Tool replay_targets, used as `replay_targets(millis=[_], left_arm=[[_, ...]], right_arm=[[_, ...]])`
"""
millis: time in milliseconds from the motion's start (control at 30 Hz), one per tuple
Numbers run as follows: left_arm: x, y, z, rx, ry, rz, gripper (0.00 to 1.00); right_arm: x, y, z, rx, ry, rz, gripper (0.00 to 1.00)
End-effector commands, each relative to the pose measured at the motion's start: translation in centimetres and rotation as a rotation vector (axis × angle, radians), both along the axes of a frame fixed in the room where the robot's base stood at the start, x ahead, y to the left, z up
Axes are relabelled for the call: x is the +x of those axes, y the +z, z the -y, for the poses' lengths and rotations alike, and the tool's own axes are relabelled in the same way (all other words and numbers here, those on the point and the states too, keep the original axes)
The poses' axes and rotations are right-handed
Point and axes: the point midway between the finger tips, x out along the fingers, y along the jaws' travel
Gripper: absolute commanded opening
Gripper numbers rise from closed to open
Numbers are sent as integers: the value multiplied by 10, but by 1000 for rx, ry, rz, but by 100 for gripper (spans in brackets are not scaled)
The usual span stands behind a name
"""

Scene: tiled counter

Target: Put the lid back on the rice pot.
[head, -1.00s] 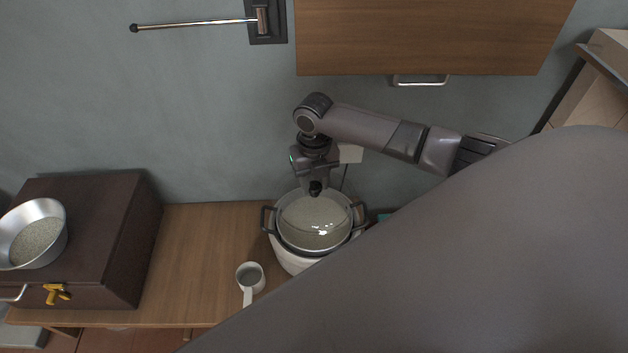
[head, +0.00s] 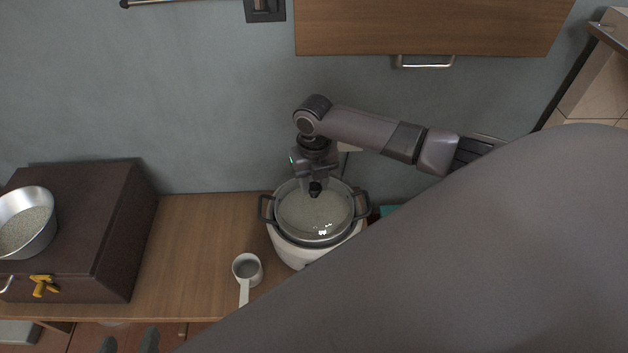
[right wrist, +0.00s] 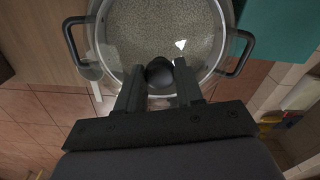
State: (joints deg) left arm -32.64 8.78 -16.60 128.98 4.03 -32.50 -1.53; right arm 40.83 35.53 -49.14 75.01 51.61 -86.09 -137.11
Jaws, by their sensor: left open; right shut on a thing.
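The rice pot (head: 292,252) has a pale body and dark side handles and stands at the back of the wooden counter. A clear glass lid (head: 322,228) with a dark knob lies over its mouth, and rice shows through the glass. My right gripper (head: 315,187) is shut on the lid's knob, which also shows in the right wrist view (right wrist: 160,72). The lid looks about level over the pot; I cannot tell whether its rim touches the pot. My left gripper (head: 130,342) is open and empty at the bottom left, only its fingertips showing.
A white measuring cup (head: 247,268) stands left of the pot. A dark brown box (head: 75,225) at the left bears a metal bowl of rice (head: 28,222). The counter (head: 195,240) between box and cup is clear. A wooden cabinet (head: 425,25) hangs above.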

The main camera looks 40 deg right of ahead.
Motion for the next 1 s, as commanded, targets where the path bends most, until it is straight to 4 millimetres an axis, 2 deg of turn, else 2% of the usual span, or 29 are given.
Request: replay_targets(millis=[1000], left_arm=[[0, 7, 0, 0, 1, 1, 62]], right_arm=[[0, 0, 0, 0, 0, 0, 0]])
